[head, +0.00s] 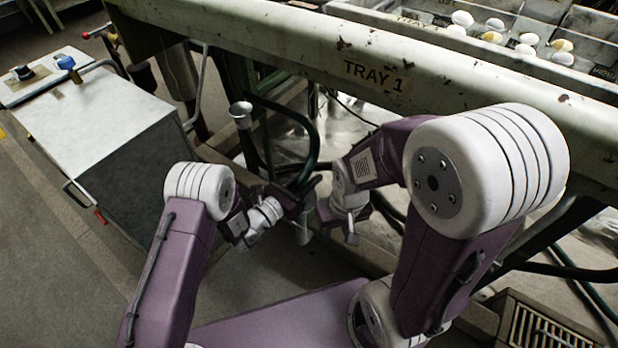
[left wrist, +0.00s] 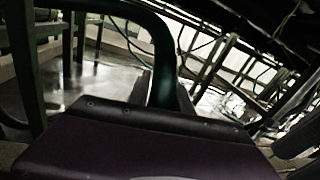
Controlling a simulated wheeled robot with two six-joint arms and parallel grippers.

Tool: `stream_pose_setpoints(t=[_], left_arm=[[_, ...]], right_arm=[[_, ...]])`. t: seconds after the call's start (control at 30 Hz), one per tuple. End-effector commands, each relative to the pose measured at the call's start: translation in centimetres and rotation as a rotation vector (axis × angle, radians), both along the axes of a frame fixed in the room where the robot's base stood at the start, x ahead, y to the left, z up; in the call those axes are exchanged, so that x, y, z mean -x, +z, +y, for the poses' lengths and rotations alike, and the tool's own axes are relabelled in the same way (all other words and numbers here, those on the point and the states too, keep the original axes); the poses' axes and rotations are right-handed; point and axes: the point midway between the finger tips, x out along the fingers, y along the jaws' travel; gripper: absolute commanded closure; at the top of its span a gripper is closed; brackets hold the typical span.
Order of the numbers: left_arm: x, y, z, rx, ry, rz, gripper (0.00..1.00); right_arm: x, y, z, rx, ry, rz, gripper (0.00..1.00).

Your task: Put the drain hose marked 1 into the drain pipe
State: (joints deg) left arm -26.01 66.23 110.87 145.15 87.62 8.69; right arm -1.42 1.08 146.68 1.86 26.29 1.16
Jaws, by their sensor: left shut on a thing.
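A dark green hose (head: 315,134) hangs from under the beam marked "TRAY 1" and bends down into my left gripper (head: 297,197). The left gripper is shut on it, and the hose also shows in the left wrist view (left wrist: 163,62), running down between the jaws. No number on the hose is readable. A pale upright pipe (head: 303,232), seemingly the drain pipe, stands just below the left gripper. Its top is partly hidden, so I cannot tell whether the hose end is in it. My right gripper (head: 350,228) is right of this pipe; its jaw opening is unclear.
A pale funnel (head: 240,112) tops a dark pipe to the left. The beam (head: 300,50) crosses above, with a basin of pale cocoons (head: 495,37) behind. A metal cabinet (head: 90,110) stands at left and a floor grate (head: 540,328) at lower right. Other dark hoses run below the beam.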

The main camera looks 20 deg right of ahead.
Motion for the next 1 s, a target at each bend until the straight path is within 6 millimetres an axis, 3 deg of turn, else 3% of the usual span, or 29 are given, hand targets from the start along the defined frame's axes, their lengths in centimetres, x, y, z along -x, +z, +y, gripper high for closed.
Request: stream_pose_setpoints(t=[0.03, 0.07, 0.1, 0.13, 0.4, 0.5, 0.8, 1.0], left_arm=[[0.0, -0.2, 0.0, 0.001, 0.0, -0.002, 1.0], [0.0, -0.2, 0.0, 0.0, 0.0, 0.0, 0.68], [0.0, -0.1, 0.0, 0.0, 0.0, 0.0, 0.57], [0.0, -0.1, 0.0, 0.0, 0.0, 0.0, 0.52], [0.0, -0.1, 0.0, 0.0, 0.0, 0.0, 0.52], [0.0, 1.0, 0.0, 0.0, 0.0, -0.001, 0.52], [3.4, 1.0, 6.6, -0.002, 0.006, 0.007, 0.52], [5.3, 0.7, 9.7, -0.001, 0.004, 0.004, 0.52]], right_arm=[[0.0, -0.2, 0.0, 0.0, 0.0, 0.0, 0.64], [0.0, -0.1, 0.0, 0.0, 0.0, 0.0, 0.64], [0.0, -0.1, 0.0, 0.0, 0.0, 0.0, 0.64], [0.0, -0.1, 0.0, 0.0, 0.0, 0.0, 0.64], [0.0, -0.1, 0.0, 0.0, 0.0, 0.0, 0.64], [0.0, 0.7, 0.0, 0.0, 0.0, 0.0, 0.64], [0.0, 4.3, 0.0, 0.0, 0.0, 0.0, 0.64], [0.0, 5.4, 0.0, 0.0, 0.0, 0.0, 0.64]])
